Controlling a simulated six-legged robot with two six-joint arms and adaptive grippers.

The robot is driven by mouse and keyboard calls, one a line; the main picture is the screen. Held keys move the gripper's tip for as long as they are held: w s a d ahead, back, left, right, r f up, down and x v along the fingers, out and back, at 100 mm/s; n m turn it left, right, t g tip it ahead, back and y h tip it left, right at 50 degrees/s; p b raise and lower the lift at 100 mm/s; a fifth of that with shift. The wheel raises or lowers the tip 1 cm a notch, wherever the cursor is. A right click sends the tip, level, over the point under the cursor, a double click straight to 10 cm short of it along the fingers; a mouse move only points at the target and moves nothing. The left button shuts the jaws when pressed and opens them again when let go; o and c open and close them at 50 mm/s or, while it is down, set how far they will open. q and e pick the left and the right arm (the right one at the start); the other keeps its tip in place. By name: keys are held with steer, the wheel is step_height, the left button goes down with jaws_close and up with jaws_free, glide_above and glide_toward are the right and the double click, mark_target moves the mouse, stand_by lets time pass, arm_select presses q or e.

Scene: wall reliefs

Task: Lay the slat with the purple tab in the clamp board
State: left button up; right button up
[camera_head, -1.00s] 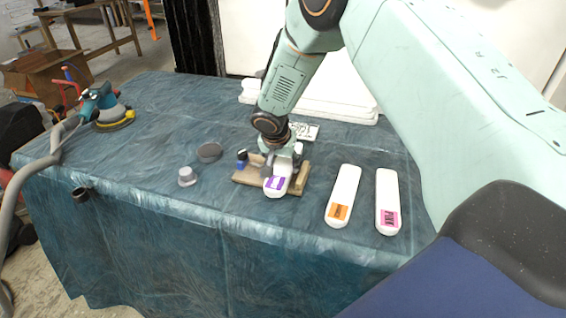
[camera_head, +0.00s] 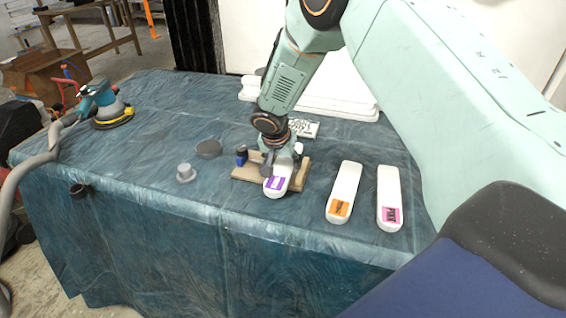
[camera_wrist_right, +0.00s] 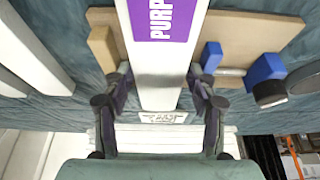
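The white slat with the purple tab (camera_head: 275,185) lies flat across the wooden clamp board (camera_head: 248,176), its tab end toward the table's front edge. It also shows in the right wrist view (camera_wrist_right: 165,85), with the board (camera_wrist_right: 232,28) beneath it. My right gripper (camera_head: 276,160) reaches down over the slat. In the wrist view its two fingers (camera_wrist_right: 161,74) are at the slat's two long edges and appear to touch them. The slat's far end is partly hidden by the gripper in the head view. My left gripper is not in view.
Blue clamp parts (camera_wrist_right: 266,72) sit on the board. White slats with an orange tab (camera_head: 344,190) and a pink tab (camera_head: 389,195) lie to the right. A grey knob (camera_head: 185,173) and dark disc (camera_head: 208,148) lie left. A sander (camera_head: 108,108) stands farther left.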

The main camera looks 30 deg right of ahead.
steer(key=o, duration=0.4)
steer(key=v, duration=1.2)
steer(key=shift+r, duration=0.1)
steer(key=x, duration=1.1)
steer(key=shift+f, duration=0.2)
stand_by(0.3)
